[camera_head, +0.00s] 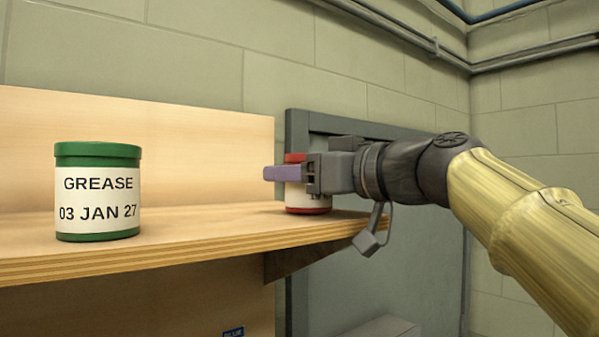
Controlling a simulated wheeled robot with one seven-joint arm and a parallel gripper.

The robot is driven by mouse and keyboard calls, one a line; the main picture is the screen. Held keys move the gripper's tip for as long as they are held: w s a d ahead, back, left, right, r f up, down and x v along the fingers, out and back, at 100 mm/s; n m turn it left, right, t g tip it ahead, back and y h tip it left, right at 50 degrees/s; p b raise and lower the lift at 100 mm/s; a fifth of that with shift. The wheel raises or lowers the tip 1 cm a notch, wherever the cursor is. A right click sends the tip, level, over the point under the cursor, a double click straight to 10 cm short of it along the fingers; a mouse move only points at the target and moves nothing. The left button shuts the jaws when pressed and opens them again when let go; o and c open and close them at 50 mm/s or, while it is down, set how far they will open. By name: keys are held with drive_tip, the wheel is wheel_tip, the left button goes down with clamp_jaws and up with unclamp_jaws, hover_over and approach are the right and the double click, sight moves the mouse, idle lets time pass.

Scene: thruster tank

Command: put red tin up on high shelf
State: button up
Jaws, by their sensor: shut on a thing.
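The red tin (307,210) has a red lid, a red base and a pale label. It is upright at the right end of the wooden high shelf (210,233), and its base appears to touch the shelf top. My gripper (290,173) reaches in from the right and is shut on the red tin at its upper half. The gripper hides most of the tin's label and part of its lid.
A green tin (97,191) labelled GREASE, 03 JAN 27 stands on the shelf at the left. The shelf between the tins is clear. A wooden back board (200,140) rises behind. A grey door or panel (340,270) and pipes (540,48) are on the wall.

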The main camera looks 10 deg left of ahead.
drive_tip(key=shift+w+a, duration=0.1)
drive_tip(key=shift+a, duration=0.05)
drive_tip(key=shift+f, duration=0.15)
drive_tip(key=o, duration=1.1)
drive_tip(key=shift+d, duration=0.2)
drive_tip(key=b+v, duration=0.4)
drive_tip(key=v, duration=0.8)
drive_tip(key=shift+a, duration=0.1)
